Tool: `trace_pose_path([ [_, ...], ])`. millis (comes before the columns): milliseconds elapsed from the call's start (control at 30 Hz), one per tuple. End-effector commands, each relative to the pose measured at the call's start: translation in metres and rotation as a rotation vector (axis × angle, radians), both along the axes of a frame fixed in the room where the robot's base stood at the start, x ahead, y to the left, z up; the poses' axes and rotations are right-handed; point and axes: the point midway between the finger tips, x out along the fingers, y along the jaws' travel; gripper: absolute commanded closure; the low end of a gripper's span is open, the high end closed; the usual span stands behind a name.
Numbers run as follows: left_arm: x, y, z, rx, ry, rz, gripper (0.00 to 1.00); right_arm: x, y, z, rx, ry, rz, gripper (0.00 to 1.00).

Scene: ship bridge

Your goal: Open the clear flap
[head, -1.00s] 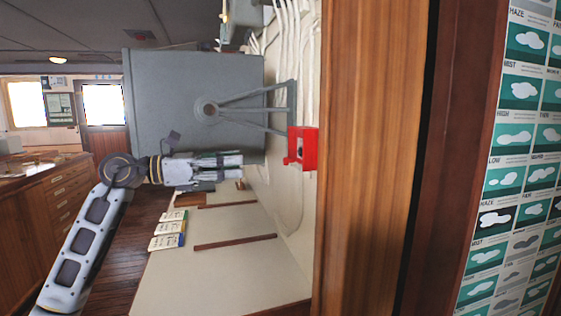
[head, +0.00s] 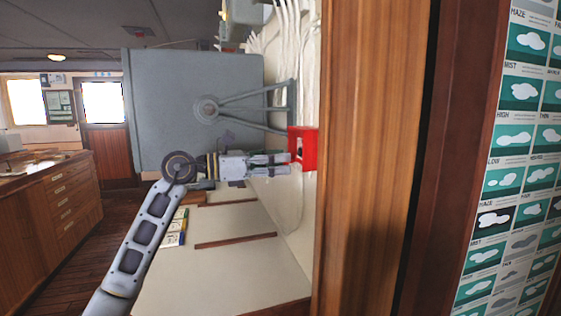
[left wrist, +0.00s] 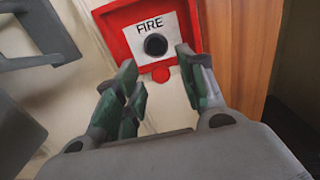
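A red fire call box (head: 304,148) is fixed to the pale wall beside the wooden post. In the left wrist view the box (left wrist: 112,29) shows a white plate marked FIRE, a round black button (left wrist: 155,44) and a small red tab (left wrist: 161,75) at its lower edge. I cannot make out the clear flap itself against the plate. My left gripper (head: 289,163) is just left of the box in the head view. In the left wrist view its fingers (left wrist: 156,67) are apart and empty, on either side of the tab. Whether they touch the box cannot be told. My right gripper is out of view.
A large grey cabinet (head: 180,95) with a braced bracket (head: 255,110) stands just above and behind my left gripper. The wooden post (head: 365,150) is close to the box's right. A pale desk top (head: 220,265) with binders (head: 176,232) lies below.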

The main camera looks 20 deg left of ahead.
Motion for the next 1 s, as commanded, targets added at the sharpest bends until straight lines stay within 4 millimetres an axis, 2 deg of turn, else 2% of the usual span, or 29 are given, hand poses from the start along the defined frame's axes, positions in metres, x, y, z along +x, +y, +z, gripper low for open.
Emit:
trace_pose_path([
  [200,0.0051,-0.0088,0.0002,0.000,0.000,-0.001,0.60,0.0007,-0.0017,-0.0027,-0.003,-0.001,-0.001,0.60],
  [500,0.0057,-0.0092,0.0000,0.000,0.000,0.000,0.60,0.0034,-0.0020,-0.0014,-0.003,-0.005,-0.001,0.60],
  [833,0.0057,-0.0090,0.0000,0.000,0.000,0.000,1.00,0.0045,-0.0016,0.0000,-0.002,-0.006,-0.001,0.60],
  [1000,0.0057,-0.0090,-0.0001,0.000,0.000,0.000,1.00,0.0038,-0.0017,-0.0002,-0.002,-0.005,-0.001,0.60],
])
